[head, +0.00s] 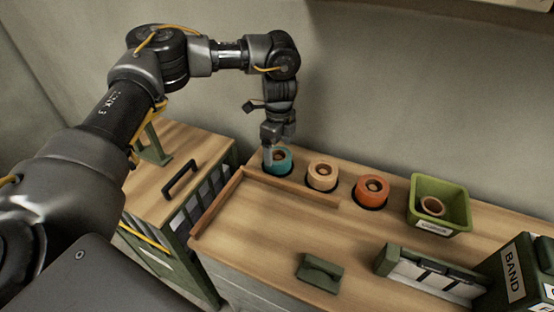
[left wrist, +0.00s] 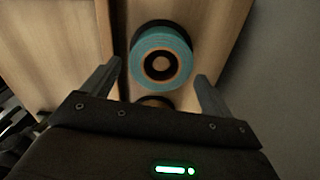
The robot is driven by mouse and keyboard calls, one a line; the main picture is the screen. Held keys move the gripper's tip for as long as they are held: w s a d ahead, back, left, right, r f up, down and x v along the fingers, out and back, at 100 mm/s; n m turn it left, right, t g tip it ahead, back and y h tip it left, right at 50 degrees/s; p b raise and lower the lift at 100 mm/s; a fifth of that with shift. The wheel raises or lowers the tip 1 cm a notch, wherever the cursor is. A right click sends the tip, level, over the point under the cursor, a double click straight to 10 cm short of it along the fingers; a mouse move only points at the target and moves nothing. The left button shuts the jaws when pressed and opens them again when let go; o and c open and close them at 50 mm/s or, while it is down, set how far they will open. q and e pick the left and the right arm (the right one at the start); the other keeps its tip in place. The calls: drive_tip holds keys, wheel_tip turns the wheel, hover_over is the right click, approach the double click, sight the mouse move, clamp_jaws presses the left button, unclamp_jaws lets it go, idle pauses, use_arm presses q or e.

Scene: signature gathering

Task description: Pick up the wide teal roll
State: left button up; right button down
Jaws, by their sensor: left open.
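The wide teal roll (head: 281,160) sits in a dark round recess at the far left end of the row on the wooden table. In the left wrist view the teal roll (left wrist: 161,57) lies beyond the fingertips, with a tan core and dark centre. My left gripper (head: 268,158) points down just above and beside it. Its two fingers (left wrist: 160,70) are open and apart, with nothing held between them. Whether a finger touches the roll cannot be told. My right gripper is not in view.
A tan roll (head: 322,175) and an orange roll (head: 371,190) sit to the right. A green bin (head: 457,203) holds another roll. A wooden strip (head: 290,193) runs in front of the rolls. A green block (head: 319,272) lies near the front edge.

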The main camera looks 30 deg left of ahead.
sight(278, 157)
use_arm(q)
wheel_tip(278, 157, down, 4)
drive_tip(key=shift+a+r+p, duration=0.1)
drive_tip(key=shift+a+p, duration=0.05)
drive_tip(key=shift+p, duration=0.3)
drive_tip(key=shift+f, duration=0.35)
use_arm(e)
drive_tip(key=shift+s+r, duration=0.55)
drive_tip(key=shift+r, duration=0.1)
use_arm(q)
drive_tip(key=c, duration=0.8)
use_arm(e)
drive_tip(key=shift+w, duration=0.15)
use_arm(q)
drive_tip(key=shift+r, duration=0.15)
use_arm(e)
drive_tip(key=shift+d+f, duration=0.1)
